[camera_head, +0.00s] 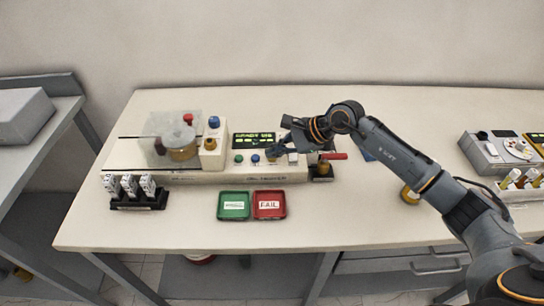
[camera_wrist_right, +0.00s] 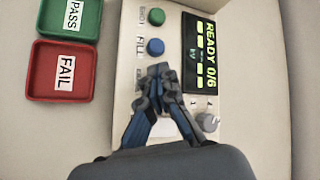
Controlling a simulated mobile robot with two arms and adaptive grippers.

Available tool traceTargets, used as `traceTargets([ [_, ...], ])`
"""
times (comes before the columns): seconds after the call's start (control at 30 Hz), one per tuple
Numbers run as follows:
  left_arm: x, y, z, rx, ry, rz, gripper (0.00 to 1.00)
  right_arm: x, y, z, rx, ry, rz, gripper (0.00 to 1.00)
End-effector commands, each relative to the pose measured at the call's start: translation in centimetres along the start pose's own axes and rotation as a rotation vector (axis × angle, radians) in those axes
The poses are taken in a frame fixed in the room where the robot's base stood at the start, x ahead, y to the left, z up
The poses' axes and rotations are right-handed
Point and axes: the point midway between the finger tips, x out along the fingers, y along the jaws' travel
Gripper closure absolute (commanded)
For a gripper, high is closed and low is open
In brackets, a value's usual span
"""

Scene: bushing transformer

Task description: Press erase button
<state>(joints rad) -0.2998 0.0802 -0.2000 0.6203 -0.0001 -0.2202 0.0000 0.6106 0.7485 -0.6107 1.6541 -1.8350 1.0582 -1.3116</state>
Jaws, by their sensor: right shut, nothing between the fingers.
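The tester (camera_head: 215,172) is a long cream machine on the table, with a lit display (camera_head: 253,139) that reads READY 0/6 in the right wrist view (camera_wrist_right: 200,52). Its panel has a green button (camera_wrist_right: 155,16) and a blue button (camera_wrist_right: 155,47) labelled FILL. A third label, partly covered and unreadable, sits below FILL in the wrist view; any button beside it is hidden behind my fingers. My right gripper (camera_wrist_right: 159,76) is shut and empty, its fingertips over the panel just past the blue button. I cannot tell whether they touch the panel. My left gripper is out of view.
A green PASS tray (camera_head: 234,206) and a red FAIL tray (camera_head: 269,205) lie in front of the tester. A black rack (camera_head: 138,201) with white-topped pieces stands at the left. A knob (camera_wrist_right: 207,122) sits beside my fingers. Another device (camera_head: 500,150) stands far right.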

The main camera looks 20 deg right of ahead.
Motion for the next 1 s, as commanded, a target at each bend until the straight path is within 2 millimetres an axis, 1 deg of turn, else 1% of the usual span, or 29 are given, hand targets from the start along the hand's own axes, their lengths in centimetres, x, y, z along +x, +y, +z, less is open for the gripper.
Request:
traceTargets([
  [0.37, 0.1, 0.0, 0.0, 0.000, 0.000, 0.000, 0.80, 0.0, 0.1, -0.1, 0.000, 0.001, 0.002, 1.00],
  [0.7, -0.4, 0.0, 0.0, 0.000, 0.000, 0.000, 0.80, -1.1, -0.8, 0.7, -0.001, 0.002, 0.001, 1.00],
  [1.0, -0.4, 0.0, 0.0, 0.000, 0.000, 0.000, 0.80, -1.2, -0.8, 0.8, 0.000, 0.001, 0.001, 1.00],
])
